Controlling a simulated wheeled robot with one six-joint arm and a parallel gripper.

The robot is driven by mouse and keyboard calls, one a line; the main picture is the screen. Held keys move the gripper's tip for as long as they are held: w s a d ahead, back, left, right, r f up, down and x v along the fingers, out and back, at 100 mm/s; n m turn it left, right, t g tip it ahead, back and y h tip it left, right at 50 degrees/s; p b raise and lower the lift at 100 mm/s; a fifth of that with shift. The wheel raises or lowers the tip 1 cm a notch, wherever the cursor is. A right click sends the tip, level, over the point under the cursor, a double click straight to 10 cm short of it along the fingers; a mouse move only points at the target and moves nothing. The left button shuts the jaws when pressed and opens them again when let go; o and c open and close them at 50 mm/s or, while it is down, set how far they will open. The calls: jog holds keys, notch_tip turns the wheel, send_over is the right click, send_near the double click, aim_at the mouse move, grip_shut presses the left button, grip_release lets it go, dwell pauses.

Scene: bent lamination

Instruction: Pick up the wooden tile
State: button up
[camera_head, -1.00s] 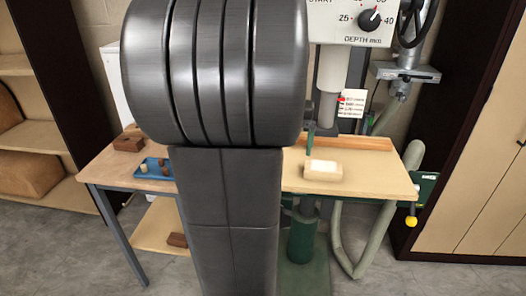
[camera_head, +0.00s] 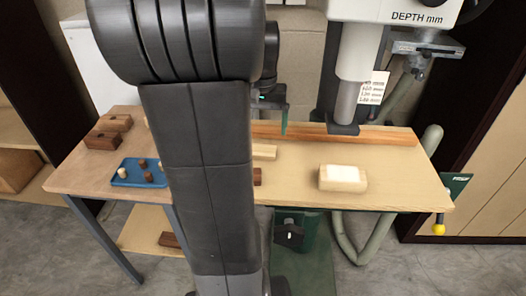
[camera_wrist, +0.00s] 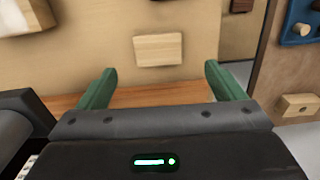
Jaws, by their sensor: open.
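The wooden tile is a pale, flat rectangular piece. In the head view the tile (camera_head: 265,151) lies on the bench (camera_head: 405,170), its left part hidden behind my arm. In the wrist view the tile (camera_wrist: 158,49) lies beyond my fingertips, roughly centred between them and apart from both. My gripper (camera_wrist: 158,72) is open and empty, with green fingers spread wide. In the head view my gripper (camera_head: 283,125) is above the back of the bench, mostly hidden by my arm.
A wooden block with a white top (camera_head: 343,178) sits to the right, below the drill press (camera_head: 360,60). A small dark block (camera_head: 257,177) is in front of the tile. A blue tray (camera_head: 138,173) with pegs and brown blocks (camera_head: 102,140) are at the left.

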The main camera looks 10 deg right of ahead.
aim_at(264, 148)
jog(key=f, duration=0.7)
jog(key=shift+w+d+f, duration=0.15)
jog(key=shift+w+d, duration=0.15)
jog(key=shift+c, duration=0.4)
jog(key=c, duration=1)
